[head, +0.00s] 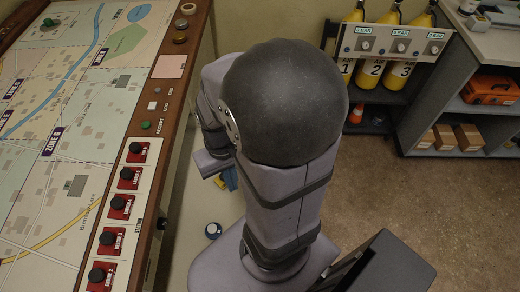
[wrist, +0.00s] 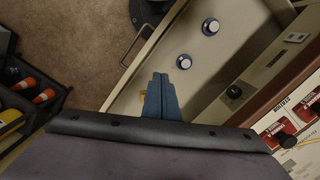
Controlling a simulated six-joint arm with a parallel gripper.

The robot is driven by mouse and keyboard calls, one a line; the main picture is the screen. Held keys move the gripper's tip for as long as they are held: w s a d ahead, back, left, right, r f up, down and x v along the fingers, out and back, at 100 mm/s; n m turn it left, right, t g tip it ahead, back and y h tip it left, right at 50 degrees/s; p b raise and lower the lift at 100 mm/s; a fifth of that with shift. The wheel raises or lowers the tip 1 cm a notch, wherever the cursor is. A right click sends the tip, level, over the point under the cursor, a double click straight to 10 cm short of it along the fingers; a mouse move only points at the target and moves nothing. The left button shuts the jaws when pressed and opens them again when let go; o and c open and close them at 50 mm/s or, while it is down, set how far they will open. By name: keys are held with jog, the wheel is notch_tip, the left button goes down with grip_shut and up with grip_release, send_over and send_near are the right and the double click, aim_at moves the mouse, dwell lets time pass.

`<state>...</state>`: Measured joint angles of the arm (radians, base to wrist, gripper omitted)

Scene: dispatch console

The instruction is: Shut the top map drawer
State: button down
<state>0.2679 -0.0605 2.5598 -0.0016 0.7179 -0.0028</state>
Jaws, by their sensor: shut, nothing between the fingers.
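The top map drawer (wrist: 160,62) stands pulled out from the console, pale inside, with a wire handle (wrist: 133,46) on its front edge in the wrist view. Its pale inside (head: 196,212) also shows in the head view, partly hidden by my arm. Several round white-and-dark pieces (wrist: 210,27) lie in it. My gripper (wrist: 160,78) has blue fingers, shut and empty, and appears over the drawer near its front. In the head view my gripper (head: 230,178) is mostly hidden behind my arm. I cannot tell whether it touches the drawer.
The map console (head: 60,120) with red switch blocks (head: 120,207) and a wooden edge fills the left. A shelf unit (head: 450,100) is at the right. Floor between is clear.

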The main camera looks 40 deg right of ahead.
jog(key=s+d+f+m+y+b, duration=0.2)
jog(key=s+d+f+m, duration=0.1)
jog(key=d+f+m, duration=0.3)
jog(key=s+d+f+m+t+y+b, duration=0.1)
jog(key=s+d+f+m+b, duration=0.2)
jog(key=d+f, duration=0.4)
jog(key=s+d+f+m+y+b, duration=0.1)
jog(key=s+d+f+m+y, duration=0.1)
jog(key=s+d+f+m, duration=0.35)
jog(key=w+d+m+t, duration=0.45)
jog(key=w+d, duration=0.35)
jog(key=d, duration=0.3)
jog(key=w+r+m+t+y, duration=0.1)
jog(key=w+r+m, duration=0.3)
jog(key=r+m, duration=0.1)
jog(key=shift+w+d+r+t, duration=0.35)
jog(key=shift+w+d+r, duration=0.05)
jog(key=shift+r, duration=0.15)
jog(key=shift+f, duration=0.1)
